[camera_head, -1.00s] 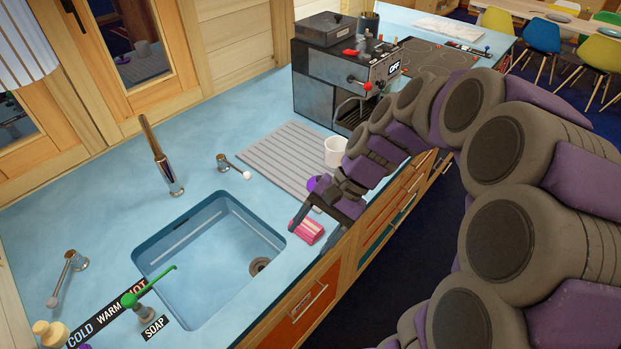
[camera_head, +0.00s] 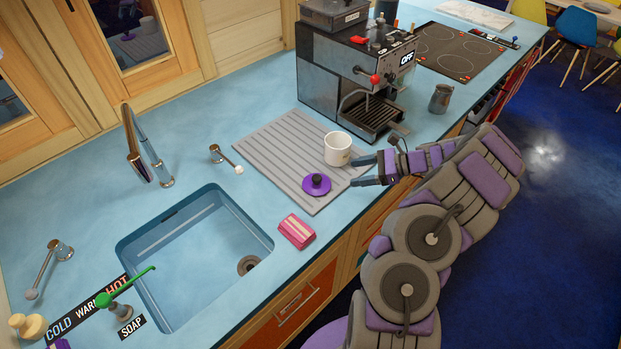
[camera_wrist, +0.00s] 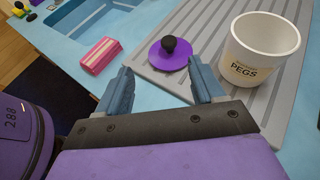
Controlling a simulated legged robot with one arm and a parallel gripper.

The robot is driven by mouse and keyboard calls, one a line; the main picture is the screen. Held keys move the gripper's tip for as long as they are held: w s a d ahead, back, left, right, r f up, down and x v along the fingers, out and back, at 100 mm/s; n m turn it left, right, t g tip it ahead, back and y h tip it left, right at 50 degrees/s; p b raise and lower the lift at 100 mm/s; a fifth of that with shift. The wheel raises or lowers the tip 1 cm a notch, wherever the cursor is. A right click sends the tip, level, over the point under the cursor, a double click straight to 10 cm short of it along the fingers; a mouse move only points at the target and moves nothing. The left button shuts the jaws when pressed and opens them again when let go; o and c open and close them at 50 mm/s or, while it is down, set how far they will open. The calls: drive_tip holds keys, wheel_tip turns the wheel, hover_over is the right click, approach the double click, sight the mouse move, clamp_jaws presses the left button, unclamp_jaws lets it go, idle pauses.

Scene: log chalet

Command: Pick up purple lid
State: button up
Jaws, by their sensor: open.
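The purple lid (camera_head: 316,184) is a flat round disc with a dark knob on top. It lies on the grey ribbed drying mat (camera_head: 262,155), near the mat's front edge. In the wrist view the lid (camera_wrist: 168,55) is just beyond the fingertips, nearer the right finger. My gripper (camera_head: 352,171) is open and empty. It is to the right of the lid in the head view, with its fingers pointing left toward it. In the wrist view my gripper (camera_wrist: 160,80) has its two blue-grey fingers apart, with nothing between them.
A white cup marked PEGS (camera_head: 338,149) stands on the mat close to the lid and my gripper. A pink sponge-like block (camera_head: 297,231) lies left of the lid, beside the sink (camera_head: 195,255). The coffee machine (camera_head: 350,80) and a metal jug (camera_head: 440,98) stand behind.

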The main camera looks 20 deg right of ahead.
drive_tip(key=d+f, duration=0.1)
drive_tip(key=b, duration=0.3)
approach(310, 183)
drive_tip(key=a, duration=0.1)
drive_tip(key=w+a, duration=0.1)
drive_tip(key=shift+w+a+f, duration=0.15)
drive_tip(key=shift+w+a, duration=0.05)
drive_tip(key=shift+a, duration=0.1)
drive_tip(key=shift+w+b+x, duration=0.25)
drive_tip(key=shift+b+x, duration=0.6)
drive_tip(key=shift+x, duration=2.5)
drive_tip(key=shift+d+r, duration=0.15)
drive_tip(key=shift+r, duration=0.15)
drive_tip(key=c, duration=0.5)
drive_tip(key=shift+s+f, duration=0.15)
drive_tip(key=c, duration=0.7)
